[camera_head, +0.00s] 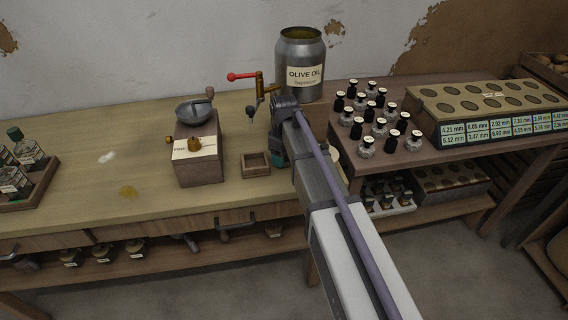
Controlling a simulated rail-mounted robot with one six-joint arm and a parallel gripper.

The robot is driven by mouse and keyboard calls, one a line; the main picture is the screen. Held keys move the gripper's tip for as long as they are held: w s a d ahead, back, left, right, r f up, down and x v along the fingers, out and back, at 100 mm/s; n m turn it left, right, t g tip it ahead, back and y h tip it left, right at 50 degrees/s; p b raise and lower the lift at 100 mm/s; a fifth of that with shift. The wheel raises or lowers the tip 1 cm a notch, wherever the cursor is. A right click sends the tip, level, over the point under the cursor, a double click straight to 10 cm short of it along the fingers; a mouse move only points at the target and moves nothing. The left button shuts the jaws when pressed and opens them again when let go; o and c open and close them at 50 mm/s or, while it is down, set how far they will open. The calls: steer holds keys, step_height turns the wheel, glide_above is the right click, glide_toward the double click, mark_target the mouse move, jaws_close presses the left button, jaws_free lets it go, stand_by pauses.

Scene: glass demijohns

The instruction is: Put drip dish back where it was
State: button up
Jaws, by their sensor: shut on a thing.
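My gripper (278,158) is low at the right end of the wooden bench, mostly hidden by my own forearm and wrist. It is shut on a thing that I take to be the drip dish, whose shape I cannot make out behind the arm. A steel olive oil can (303,76) stands at the back on a wooden block.
A small open wooden box (256,165) lies close left of my gripper. A coffee grinder (198,155) stands further left. Several small bottles (381,131) and a holed rack (490,98) are at the right.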

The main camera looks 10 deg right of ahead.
steer(key=shift+r, duration=0.1)
steer(key=shift+f, duration=0.2)
steer(key=o, duration=0.7)
steer(key=shift+c, duration=0.2)
step_height(320, 180, up, 13)
steer(key=p, duration=1.3)
steer(key=s+m, duration=0.8)
steer(key=s, duration=1.4)
steer(key=shift+f+m, duration=0.3)
